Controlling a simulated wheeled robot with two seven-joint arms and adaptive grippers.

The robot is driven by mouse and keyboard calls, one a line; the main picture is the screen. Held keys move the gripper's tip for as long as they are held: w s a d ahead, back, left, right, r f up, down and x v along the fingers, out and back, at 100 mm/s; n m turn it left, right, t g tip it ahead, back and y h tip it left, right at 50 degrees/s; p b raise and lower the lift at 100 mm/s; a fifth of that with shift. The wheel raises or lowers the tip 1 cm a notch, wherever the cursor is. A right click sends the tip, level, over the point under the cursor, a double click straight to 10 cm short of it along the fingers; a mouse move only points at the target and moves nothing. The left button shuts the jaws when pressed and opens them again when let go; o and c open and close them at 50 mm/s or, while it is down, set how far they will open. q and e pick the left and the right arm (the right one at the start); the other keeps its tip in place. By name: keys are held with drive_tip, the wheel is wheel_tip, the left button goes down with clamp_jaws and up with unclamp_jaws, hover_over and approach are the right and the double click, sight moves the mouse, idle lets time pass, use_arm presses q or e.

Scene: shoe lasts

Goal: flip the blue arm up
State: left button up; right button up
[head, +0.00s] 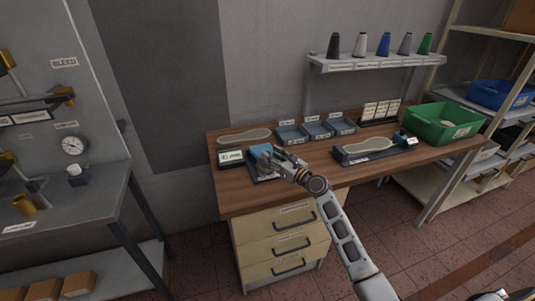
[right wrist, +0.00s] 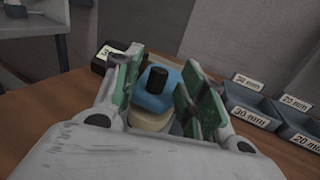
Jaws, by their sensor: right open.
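The blue arm (right wrist: 155,101) shows in the right wrist view as a blue piece with a black upright knob (right wrist: 157,77), above a pale cream part (right wrist: 150,121). In the head view a bit of blue (head: 259,150) shows at the dark fixture (head: 267,179) on the bench, mostly covered by my right gripper (head: 273,157). My right gripper is open, with its green-padded fingers (right wrist: 162,84) on either side of the blue piece and knob. I cannot tell whether a finger touches it.
The wooden bench (head: 235,201) also holds a small display box (head: 231,158), a shoe sole shape (head: 244,136), grey labelled trays (head: 317,130), a second fixture (head: 367,150) and a green bin (head: 443,124). Bare bench lies in front of the trays.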

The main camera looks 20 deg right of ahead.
drive_tip(key=shift+x, duration=1.45)
use_arm(q)
drive_tip(key=shift+d+f, duration=0.15)
use_arm(e)
drive_tip(key=shift+w, duration=0.15)
use_arm(q)
drive_tip(key=shift+d, duration=0.15)
use_arm(e)
clamp_jaws()
use_arm(q)
drive_tip(key=shift+w+a+r, duration=0.1)
drive_tip(key=shift+a+r, duration=0.15)
drive_tip(key=shift+a, duration=0.35)
use_arm(e)
drive_tip(key=shift+r, duration=0.1)
